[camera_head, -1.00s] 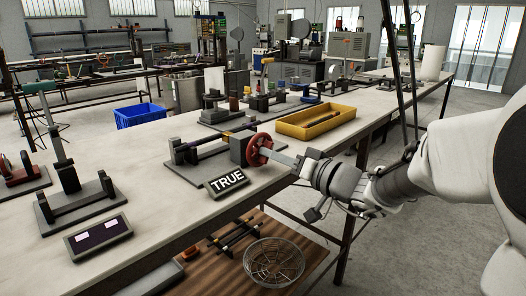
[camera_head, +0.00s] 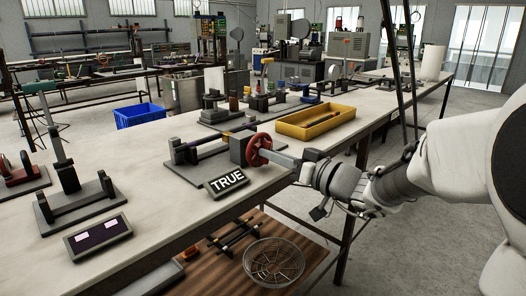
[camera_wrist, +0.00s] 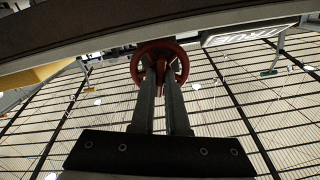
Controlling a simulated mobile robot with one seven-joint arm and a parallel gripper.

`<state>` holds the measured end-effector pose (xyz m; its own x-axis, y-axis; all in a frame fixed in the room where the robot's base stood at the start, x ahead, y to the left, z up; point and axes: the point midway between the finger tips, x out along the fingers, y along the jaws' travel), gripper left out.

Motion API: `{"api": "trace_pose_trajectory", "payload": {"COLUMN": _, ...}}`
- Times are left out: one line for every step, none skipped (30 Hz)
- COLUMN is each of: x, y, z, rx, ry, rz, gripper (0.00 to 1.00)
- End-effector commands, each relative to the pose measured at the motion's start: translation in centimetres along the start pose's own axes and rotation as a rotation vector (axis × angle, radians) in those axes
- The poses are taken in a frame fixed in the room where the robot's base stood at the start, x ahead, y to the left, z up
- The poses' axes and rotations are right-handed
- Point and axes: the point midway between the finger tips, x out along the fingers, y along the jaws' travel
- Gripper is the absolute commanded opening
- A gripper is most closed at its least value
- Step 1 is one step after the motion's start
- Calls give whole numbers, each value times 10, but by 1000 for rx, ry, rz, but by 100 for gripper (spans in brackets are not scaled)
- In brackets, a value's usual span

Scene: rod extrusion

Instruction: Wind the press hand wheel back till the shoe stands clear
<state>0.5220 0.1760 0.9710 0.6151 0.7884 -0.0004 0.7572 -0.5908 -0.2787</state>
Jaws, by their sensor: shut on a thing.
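The press's red hand wheel (camera_head: 258,150) stands at the right end of the grey press (camera_head: 203,152) on the bench. It also shows in the wrist view (camera_wrist: 159,62), where my gripper's two long fingers (camera_wrist: 160,88) reach up to it. My gripper (camera_head: 272,154) comes in from the right in the head view and is shut on the wheel, near its middle. The exact contact is partly hidden by the fingers. The shoe is too small to tell apart among the press's parts.
A "TRUE" sign (camera_head: 226,180) stands in front of the press. A yellow tray (camera_head: 314,122) lies behind and right of the wheel. A wire basket (camera_head: 273,263) is on the lower shelf. A grey stand with a lever (camera_head: 70,190) is at the left.

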Motion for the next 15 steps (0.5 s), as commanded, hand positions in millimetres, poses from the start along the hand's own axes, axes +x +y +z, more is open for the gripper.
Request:
{"api": "trace_pose_trajectory", "payload": {"x": 0, "y": 0, "z": 0, "rx": -37, "ry": 1, "rz": 0, "gripper": 0}}
{"api": "trace_pose_trajectory", "payload": {"x": 0, "y": 0, "z": -1, "rx": -59, "ry": 1, "rz": 0, "gripper": 0}}
{"api": "trace_pose_trajectory", "payload": {"x": 0, "y": 0, "z": 0, "rx": -83, "ry": 1, "rz": 0, "gripper": 0}}
{"api": "trace_pose_trajectory", "payload": {"x": 0, "y": 0, "z": 0, "rx": -95, "ry": 1, "rz": 0, "gripper": 0}}
{"api": "trace_pose_trajectory", "payload": {"x": 0, "y": 0, "z": 0, "rx": -105, "ry": 1, "rz": 0, "gripper": 0}}
{"api": "trace_pose_trajectory", "payload": {"x": 0, "y": 0, "z": 0, "rx": -112, "ry": 1, "rz": 0, "gripper": 0}}
{"api": "trace_pose_trajectory", "payload": {"x": 0, "y": 0, "z": 0, "rx": -114, "ry": 1, "rz": 0, "gripper": 0}}
{"api": "trace_pose_trajectory", "payload": {"x": 0, "y": 0, "z": 0, "rx": -114, "ry": 1, "rz": 0, "gripper": 0}}
{"api": "trace_pose_trajectory", "payload": {"x": 0, "y": 0, "z": 0, "rx": -113, "ry": 1, "rz": 0, "gripper": 0}}
{"api": "trace_pose_trajectory", "payload": {"x": 0, "y": 0, "z": 0, "rx": -113, "ry": 1, "rz": 0, "gripper": 0}}
{"api": "trace_pose_trajectory", "payload": {"x": 0, "y": 0, "z": 0, "rx": -113, "ry": 1, "rz": 0, "gripper": 0}}
{"api": "trace_pose_trajectory", "payload": {"x": 0, "y": 0, "z": 0, "rx": -112, "ry": 1, "rz": 0, "gripper": 0}}
{"api": "trace_pose_trajectory", "payload": {"x": 0, "y": 0, "z": 0, "rx": -115, "ry": 1, "rz": 0, "gripper": 0}}
{"api": "trace_pose_trajectory", "payload": {"x": 0, "y": 0, "z": 0, "rx": -123, "ry": 1, "rz": 0, "gripper": 0}}
{"api": "trace_pose_trajectory", "payload": {"x": 0, "y": 0, "z": 0, "rx": -144, "ry": 1, "rz": 0, "gripper": 0}}
